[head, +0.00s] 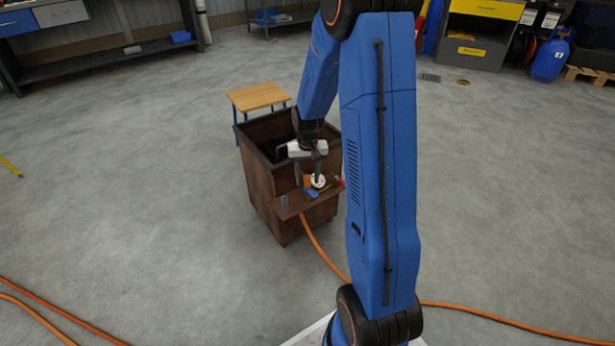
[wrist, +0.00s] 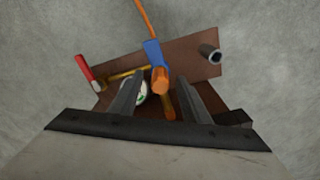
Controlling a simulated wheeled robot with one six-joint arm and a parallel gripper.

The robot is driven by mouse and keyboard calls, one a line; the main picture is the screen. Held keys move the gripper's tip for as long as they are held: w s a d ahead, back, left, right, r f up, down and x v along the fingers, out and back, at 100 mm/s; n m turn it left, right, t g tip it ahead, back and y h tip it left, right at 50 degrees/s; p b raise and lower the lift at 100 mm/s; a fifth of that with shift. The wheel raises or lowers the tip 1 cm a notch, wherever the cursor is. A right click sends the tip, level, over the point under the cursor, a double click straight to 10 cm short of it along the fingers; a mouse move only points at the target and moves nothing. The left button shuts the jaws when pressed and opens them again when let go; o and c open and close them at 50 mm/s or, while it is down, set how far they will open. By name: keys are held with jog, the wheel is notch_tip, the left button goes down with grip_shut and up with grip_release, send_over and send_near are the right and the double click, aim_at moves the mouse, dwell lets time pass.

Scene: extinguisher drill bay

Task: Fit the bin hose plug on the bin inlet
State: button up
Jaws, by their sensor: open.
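The bin (head: 262,190) is a rust-brown box with a dark rim and a small front shelf (head: 290,209). A blue fitting (head: 311,193), which looks like the hose plug, is at the shelf with an orange hose (head: 315,245) running from it. It also shows in the wrist view (wrist: 153,52), with a round orange end. My gripper (head: 309,181) is open above the shelf. In the wrist view its fingers (wrist: 160,98) stand either side of the orange end, with gaps. A brass pipe (wrist: 120,76) runs beside the blue part; I cannot tell whether they are joined.
A grey open-ended tube (wrist: 209,54) stands on the shelf, apart from the blue part. A red handle (wrist: 84,68) and a white round gauge (wrist: 140,93) are close to the fingers. A wooden-topped stool (head: 258,96) stands behind the bin. The floor around is mostly clear.

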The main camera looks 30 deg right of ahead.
jog(key=shift+r, duration=0.1)
notch_tip(320, 180, up, 16)
jog(key=s+a+r+n+t, duration=0.1)
jog(key=s+a+r, duration=0.5)
jog(key=s+r, duration=0.15)
jog(key=s+a+r+n+t, duration=0.1)
jog(key=s+a, duration=0.4)
jog(key=s, duration=0.6)
jog(key=s+a+r+n+t, duration=0.1)
jog(key=s+a, duration=0.3)
jog(key=s, duration=0.7)
jog(key=shift+s+a+r+n+t, duration=0.2)
jog(key=shift+s+a+n+t, duration=0.2)
jog(key=shift+n+t, duration=0.4)
